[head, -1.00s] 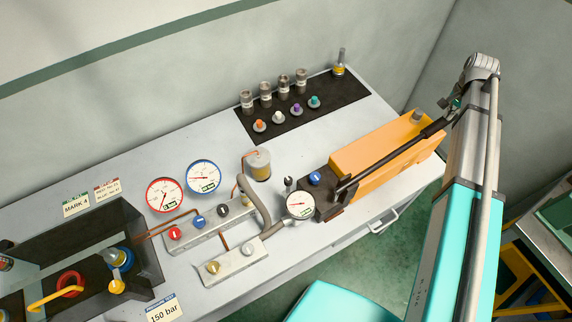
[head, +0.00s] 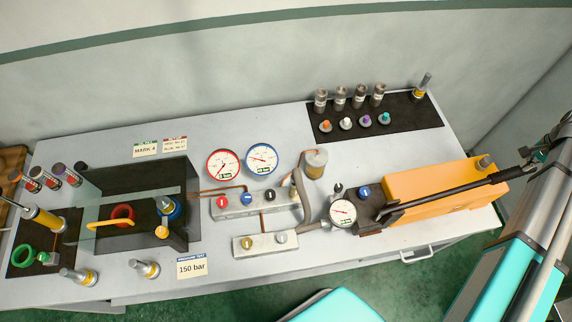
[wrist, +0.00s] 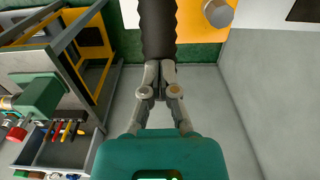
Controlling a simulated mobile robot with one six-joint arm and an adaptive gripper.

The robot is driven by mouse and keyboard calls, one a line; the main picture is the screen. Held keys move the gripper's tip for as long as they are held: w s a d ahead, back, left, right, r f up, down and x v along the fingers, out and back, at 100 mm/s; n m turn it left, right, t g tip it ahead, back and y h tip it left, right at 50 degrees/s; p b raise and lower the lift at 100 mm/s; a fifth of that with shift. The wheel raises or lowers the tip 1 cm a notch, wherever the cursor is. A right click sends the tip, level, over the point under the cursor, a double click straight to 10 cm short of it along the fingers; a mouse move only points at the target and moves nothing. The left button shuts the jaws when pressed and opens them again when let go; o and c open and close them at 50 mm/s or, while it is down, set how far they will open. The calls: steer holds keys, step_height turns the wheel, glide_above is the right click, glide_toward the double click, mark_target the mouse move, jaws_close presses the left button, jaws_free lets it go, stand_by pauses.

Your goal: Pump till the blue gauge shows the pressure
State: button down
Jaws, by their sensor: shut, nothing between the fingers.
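The blue-rimmed gauge (head: 262,158) stands on the bench beside the red-rimmed gauge (head: 223,165). Its needle points to the left; its digits are too small to read surely. The orange hand pump (head: 440,194) is at the right end of the bench. Its dark lever (head: 450,195) runs along it, sloping up to the right. A card (head: 192,267) at the front reads 150 bar. In the wrist view my gripper (wrist: 160,68) is shut and empty. A black ribbed grip (wrist: 157,28) lies just beyond its fingertips; I cannot tell whether they touch.
A white-faced gauge (head: 342,212) sits by the pump. Valve blocks with coloured knobs (head: 255,199) are mid-bench. A dark-walled test box (head: 140,215) is at the left. A black mat (head: 375,120) with fittings lies at the back. My arm fills the right edge.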

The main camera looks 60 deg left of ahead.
steer(key=shift+s+a+r+p, duration=0.1)
steer(key=shift+s+r+p, duration=0.15)
steer(key=shift+r+p, duration=0.65)
steer(key=shift+s+a+r+p, duration=0.1)
steer(key=shift+s+r+p, duration=0.2)
steer(key=shift+r+p, duration=0.55)
steer(key=shift+s+a+r+p, duration=0.1)
steer(key=shift+s+r+p, duration=0.15)
steer(key=shift+r+p, duration=0.6)
steer(key=shift+r, duration=0.15)
steer(key=shift+f+b, duration=0.2)
steer(key=shift+b, duration=0.25)
steer(key=shift+w+d+f+b, duration=0.1)
steer(key=shift+w+f+b, duration=0.15)
steer(key=shift+f+b, duration=0.65)
steer(key=shift+w+d+f+b, duration=0.1)
steer(key=shift+w+f+b, duration=0.1)
steer(key=shift+f+b, duration=0.65)
steer(key=shift+w+d+f+b, duration=0.1)
steer(key=shift+w+f+b, duration=0.15)
steer(key=shift+f+b, duration=0.65)
steer(key=shift+w+d+f+b, duration=0.1)
steer(key=shift+w+f+b, duration=0.15)
steer(key=shift+f+b, duration=0.9)
steer(key=shift+w+d+f+b, duration=0.1)
steer(key=shift+w+f+b, duration=0.15)
steer(key=shift+f+b, duration=0.9)
